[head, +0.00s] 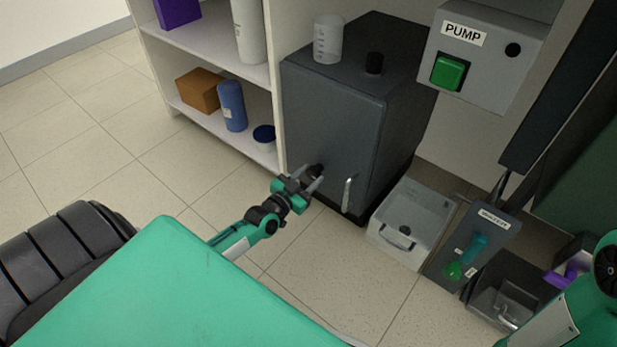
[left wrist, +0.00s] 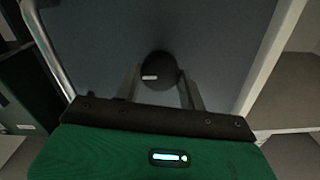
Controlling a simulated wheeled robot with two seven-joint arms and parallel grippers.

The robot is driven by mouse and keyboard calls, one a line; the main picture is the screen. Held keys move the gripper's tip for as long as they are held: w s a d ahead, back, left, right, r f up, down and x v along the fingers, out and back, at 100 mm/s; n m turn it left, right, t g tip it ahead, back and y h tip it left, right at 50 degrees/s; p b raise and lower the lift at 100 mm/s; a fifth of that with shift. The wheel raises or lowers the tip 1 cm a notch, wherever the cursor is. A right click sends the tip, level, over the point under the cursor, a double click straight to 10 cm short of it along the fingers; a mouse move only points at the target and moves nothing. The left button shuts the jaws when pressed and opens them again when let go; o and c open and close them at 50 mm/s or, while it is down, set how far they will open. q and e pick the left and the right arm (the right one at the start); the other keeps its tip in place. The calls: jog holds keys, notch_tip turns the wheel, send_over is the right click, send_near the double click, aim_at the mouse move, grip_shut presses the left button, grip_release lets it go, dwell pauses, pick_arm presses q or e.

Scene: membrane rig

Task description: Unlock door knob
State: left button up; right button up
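The dark grey cabinet (head: 335,125) stands beside the white shelf, its door shut. The small black door knob (head: 316,170) is low on the door's left side; in the left wrist view the round knob (left wrist: 161,68) shows a short white mark on its left part, lying level. My left gripper (head: 312,179) is at the door with its two fingers (left wrist: 160,86) on either side of the knob. Whether the fingers touch the knob or leave a small gap, I cannot tell. The silver door handle (head: 348,194) is right of the knob. My right gripper is not seen.
A white shelf (head: 207,47) with a brown box (head: 199,91) and blue bottle (head: 232,106) is left of the cabinet. A clear bin (head: 410,225) and grey switch panel (head: 472,246) stand right. A PUMP box (head: 487,52) hangs above. The floor in front is clear.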

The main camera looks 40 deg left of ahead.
pick_arm(q)
jog(key=shift+c, duration=1.4)
